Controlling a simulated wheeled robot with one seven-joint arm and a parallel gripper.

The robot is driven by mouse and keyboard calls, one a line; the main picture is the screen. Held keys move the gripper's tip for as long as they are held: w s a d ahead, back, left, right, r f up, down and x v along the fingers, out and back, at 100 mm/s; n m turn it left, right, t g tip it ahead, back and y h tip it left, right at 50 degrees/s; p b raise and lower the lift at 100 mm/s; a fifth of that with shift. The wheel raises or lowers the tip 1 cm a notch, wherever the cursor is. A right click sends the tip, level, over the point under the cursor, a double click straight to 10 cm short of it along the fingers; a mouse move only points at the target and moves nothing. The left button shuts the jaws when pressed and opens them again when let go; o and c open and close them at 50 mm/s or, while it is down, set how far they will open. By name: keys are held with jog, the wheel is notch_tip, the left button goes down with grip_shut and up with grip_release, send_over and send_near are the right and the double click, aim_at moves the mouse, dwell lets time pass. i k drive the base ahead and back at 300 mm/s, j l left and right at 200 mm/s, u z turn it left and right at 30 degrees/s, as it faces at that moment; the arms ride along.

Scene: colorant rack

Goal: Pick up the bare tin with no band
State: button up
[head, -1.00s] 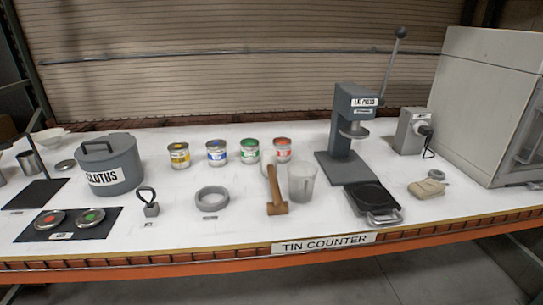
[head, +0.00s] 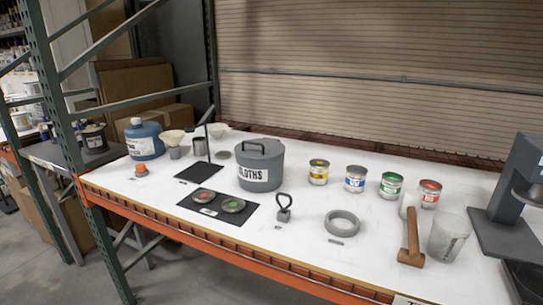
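Several tins stand in a row on the white counter (head: 300,215) in the head view. One has a yellow band (head: 318,172), one blue (head: 355,179), one green (head: 390,187) and one red (head: 430,194). A plain grey metal cylinder (head: 200,147) with no visible band stands at the left, close to a thin upright post; it may be a tin or a cup. A small whitish thing (head: 407,203) shows behind the mallet, partly hidden; I cannot tell what it is. My gripper is not in view.
A grey CLOTHS pot (head: 261,169), a blue jug (head: 144,139), a black mat with two discs (head: 217,204), a grey ring (head: 342,223), a wooden mallet (head: 411,247), a clear beaker (head: 447,238) and a press (head: 512,205) stand around. A green rack post rises at the left.

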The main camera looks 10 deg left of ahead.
aim_at(199, 145)
jog(key=i+j+z, duration=0.5)
jog(key=j, duration=2)
jog(key=j+z, duration=0.45)
jog(key=j, duration=2.05)
jog(key=j+z, duration=0.1)
jog(key=j, duration=0.35)
jog(key=i+j, duration=0.4)
